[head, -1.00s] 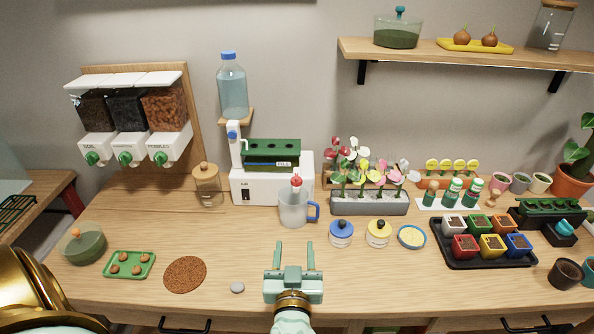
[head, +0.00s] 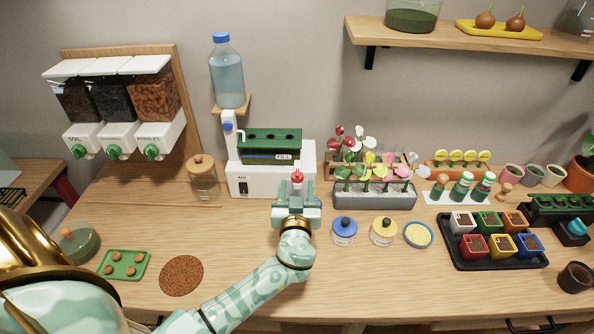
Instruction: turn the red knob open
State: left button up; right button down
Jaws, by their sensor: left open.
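The red knob (head: 297,177) shows at the front of the white machine (head: 247,181), above where the measuring jug stood. My left gripper (head: 297,190) is open and empty, its fingers pointing away from me toward the knob. In the picture the knob sits between and just beyond the fingertips. I cannot tell whether either finger touches it. The gripper and wrist hide the jug almost wholly. My right gripper is not in view.
A water bottle (head: 227,72) stands above the machine.

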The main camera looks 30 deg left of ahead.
aim_at(297, 179)
pick_arm(q)
jog(key=x, duration=0.4)
jog(key=shift+w+a, duration=0.15)
jog(key=shift+w, duration=0.1)
jog(key=shift+w+a, duration=0.25)
jog(key=shift+w, duration=0.15)
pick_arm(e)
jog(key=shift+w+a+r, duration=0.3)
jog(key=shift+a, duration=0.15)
